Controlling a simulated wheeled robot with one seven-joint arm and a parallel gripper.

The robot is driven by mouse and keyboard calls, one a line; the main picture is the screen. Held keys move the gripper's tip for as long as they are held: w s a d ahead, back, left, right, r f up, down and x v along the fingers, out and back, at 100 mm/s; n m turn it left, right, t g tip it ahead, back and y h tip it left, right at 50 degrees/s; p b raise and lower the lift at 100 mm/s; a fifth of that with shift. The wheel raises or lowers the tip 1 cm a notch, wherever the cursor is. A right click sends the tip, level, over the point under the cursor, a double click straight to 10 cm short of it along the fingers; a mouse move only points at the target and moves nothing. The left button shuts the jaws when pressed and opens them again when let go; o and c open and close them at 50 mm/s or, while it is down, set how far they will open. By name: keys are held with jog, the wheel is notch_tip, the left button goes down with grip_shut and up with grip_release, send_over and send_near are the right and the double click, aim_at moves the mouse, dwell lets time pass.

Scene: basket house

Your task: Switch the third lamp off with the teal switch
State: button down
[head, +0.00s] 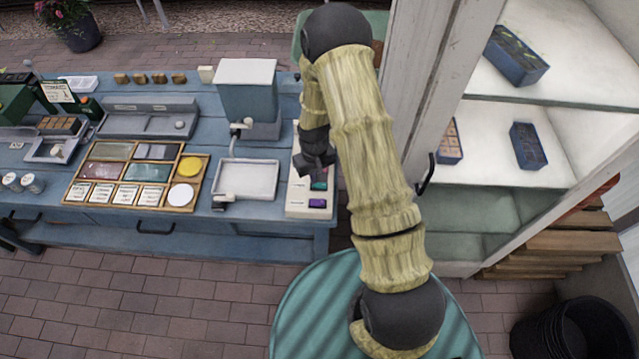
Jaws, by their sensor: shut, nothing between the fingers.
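The teal switch (319,185) sits on a pale switch panel (296,205) at the right end of the blue table. A purple switch (317,203) sits just in front of it on the same panel. My gripper (318,172) is shut and empty, with its dark fingers just behind and above the teal switch. I cannot tell whether it touches the switch. My gripper and arm cover the back part of the panel. I cannot make out the third lamp or whether it is lit.
A grey-blue dispenser (247,90) and a white tray (246,180) stand left of the panel. A wooden sorting tray (143,205) lies farther left on the blue table (180,228). A white open cabinet (440,100) with a dark handle (426,175) stands close on the right.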

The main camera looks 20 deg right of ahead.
jog(key=shift+f+b, duration=0.6)
jog(key=shift+f, duration=0.25)
dwell(0.5)
jog(key=shift+r, duration=0.15)
jog(key=shift+r+p, duration=2.4)
jog(key=shift+r, duration=1)
jog(key=s+d+r+m+t, duration=0.1)
jog(key=s+r, duration=0.6)
jog(key=r, duration=0.4)
jog(key=s+r+m+t+b, duration=0.1)
jog(key=s+r, duration=0.7)
jog(key=r, duration=0.3)
jog(key=shift+s+d+t, duration=0.2)
jog(key=shift+d+t, duration=0.1)
jog(key=shift+d, duration=0.05)
jog(key=shift+r, duration=0.1)
